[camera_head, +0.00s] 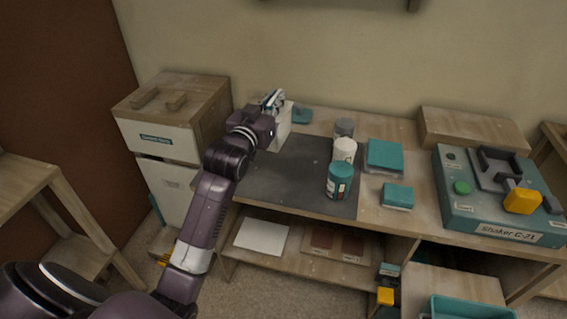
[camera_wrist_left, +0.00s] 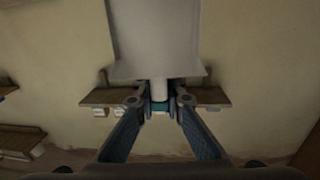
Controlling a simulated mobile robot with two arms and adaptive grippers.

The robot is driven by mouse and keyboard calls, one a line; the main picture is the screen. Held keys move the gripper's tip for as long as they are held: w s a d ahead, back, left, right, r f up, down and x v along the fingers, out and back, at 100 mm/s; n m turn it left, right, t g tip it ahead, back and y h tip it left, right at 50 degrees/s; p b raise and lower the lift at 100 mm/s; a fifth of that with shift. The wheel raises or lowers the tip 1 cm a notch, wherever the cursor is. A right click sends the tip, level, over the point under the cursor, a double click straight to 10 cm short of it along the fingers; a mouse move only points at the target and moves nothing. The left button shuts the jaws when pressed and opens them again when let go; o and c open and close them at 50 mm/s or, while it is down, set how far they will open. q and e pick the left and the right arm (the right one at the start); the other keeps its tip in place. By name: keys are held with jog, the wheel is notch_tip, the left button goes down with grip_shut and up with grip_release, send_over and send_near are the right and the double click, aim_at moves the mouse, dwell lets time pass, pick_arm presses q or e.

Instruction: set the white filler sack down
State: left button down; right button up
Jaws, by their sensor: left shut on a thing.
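My left gripper (camera_head: 273,100) is at the back left of the workbench, shut on the white filler sack (camera_head: 282,128). The sack is partly hidden behind my wrist in the head view. It hangs by the dark grey mat's back left corner; I cannot tell whether its base touches the bench. In the left wrist view, the pale sack (camera_wrist_left: 155,40) fills the top middle. Its narrow neck and a teal band lie between the fingertips of the gripper (camera_wrist_left: 160,106). My right gripper is not in view.
The dark grey mat (camera_head: 285,175) has free room at its left and middle. Teal boxes (camera_head: 384,156) and a shaker (camera_head: 495,215) stand farther right.

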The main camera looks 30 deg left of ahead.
pick_arm(q)
jog(key=w+a+r+y, duration=0.1)
jog(key=w+a+r, duration=0.1)
jog(key=a+r, duration=0.35)
notch_tip(320, 180, down, 20)
jog(key=a+n, duration=0.1)
jog(key=shift+w+y+b, duration=0.2)
jog(key=shift+y+b, duration=0.1)
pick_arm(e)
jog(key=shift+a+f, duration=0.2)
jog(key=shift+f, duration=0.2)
pick_arm(q)
jog(key=c, duration=2.3)
grip_release()
jog(key=shift+f, duration=0.1)
jog(key=shift+o, duration=1.4)
jog(key=shift+s, duration=0.1)
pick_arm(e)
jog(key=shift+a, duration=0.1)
